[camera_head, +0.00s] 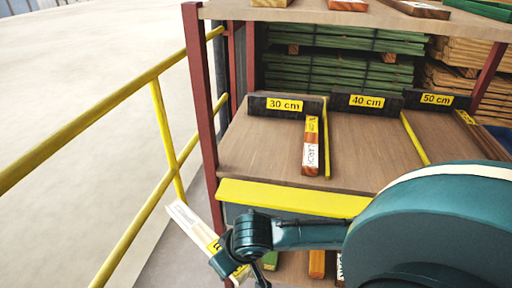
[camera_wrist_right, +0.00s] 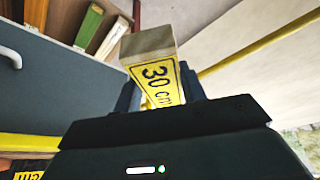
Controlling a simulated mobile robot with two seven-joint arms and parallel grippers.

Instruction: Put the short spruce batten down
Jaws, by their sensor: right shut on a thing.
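The short spruce batten (camera_head: 190,220) is a pale stick with a yellow label, held tilted in front of the shelf's left front corner, beside the yellow railing. My right gripper (camera_head: 231,252) is shut on it. In the right wrist view the batten's end (camera_wrist_right: 148,43) and its "30 cm" label show between the fingers of the gripper (camera_wrist_right: 162,100). The sloping wooden shelf (camera_head: 258,150) has bays marked 30 cm, 40 cm and 50 cm. In the bay under the 30 cm sign (camera_head: 285,104), a reddish labelled batten (camera_head: 311,150) lies along the yellow divider. My left gripper is not in view.
The 30 cm bay is bare left of the reddish batten. A yellow front lip (camera_head: 290,197) edges the shelf, and a dark red post (camera_head: 203,110) stands at its left. The yellow railing (camera_head: 110,100) runs left. More battens (camera_head: 317,264) lie below; stacked green boards (camera_head: 335,75) lie behind.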

